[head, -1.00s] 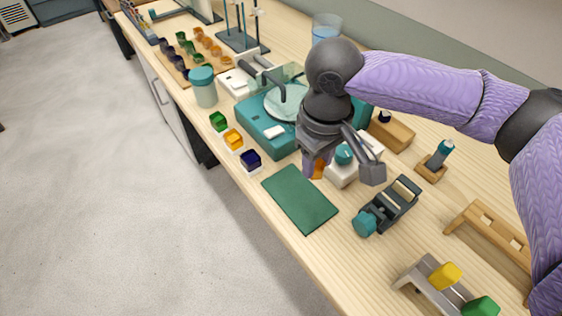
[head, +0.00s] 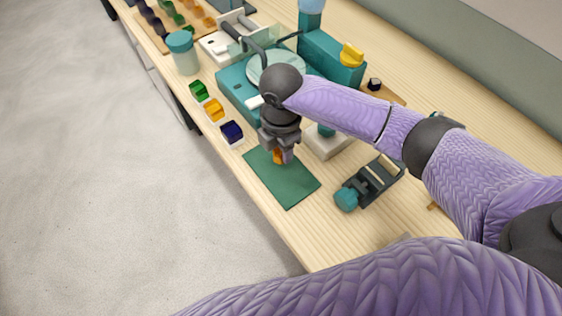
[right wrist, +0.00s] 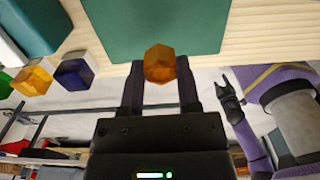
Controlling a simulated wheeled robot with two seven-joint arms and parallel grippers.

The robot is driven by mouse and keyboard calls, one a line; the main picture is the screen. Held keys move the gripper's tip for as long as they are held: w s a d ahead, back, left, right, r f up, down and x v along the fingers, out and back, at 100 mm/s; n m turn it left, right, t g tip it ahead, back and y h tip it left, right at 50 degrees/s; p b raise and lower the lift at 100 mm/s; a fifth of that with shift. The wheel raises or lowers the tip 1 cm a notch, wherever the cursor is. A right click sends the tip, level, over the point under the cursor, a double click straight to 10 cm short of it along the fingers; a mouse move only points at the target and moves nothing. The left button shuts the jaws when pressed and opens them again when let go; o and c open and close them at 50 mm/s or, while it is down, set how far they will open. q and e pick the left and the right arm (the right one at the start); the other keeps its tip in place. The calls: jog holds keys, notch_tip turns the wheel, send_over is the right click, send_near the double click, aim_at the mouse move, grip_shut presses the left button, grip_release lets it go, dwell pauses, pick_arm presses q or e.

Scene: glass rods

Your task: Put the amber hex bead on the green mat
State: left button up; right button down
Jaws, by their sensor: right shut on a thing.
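The amber hex bead (right wrist: 159,66) is between the fingertips of my right gripper (head: 281,158). The fingers are shut on it. In the head view the bead (head: 277,157) shows only in part below the fingers. The green mat (head: 287,187) lies flat on the bench, and the bead is over its far part; I cannot tell the gap beneath it. The mat (right wrist: 150,28) also shows beyond the bead in the right wrist view. My left gripper (right wrist: 230,92) shows small at the right of the right wrist view, its fingers apart and empty.
Green, amber (head: 213,109) and dark blue (head: 232,133) pieces stand in a row by the bench's edge. A teal device (head: 240,92) with a glass disc is behind the mat. A black clamp with a teal knob (head: 347,199) lies right of the mat. The mat's surface is otherwise clear.

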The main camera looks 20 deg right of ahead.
aim_at(281, 169)
notch_tip(281, 169, down, 5)
jog(key=shift+r+b, duration=0.2)
jog(key=shift+b, duration=0.55)
jog(key=shift+f, duration=0.1)
jog(key=shift+c, duration=1.6)
grip_release()
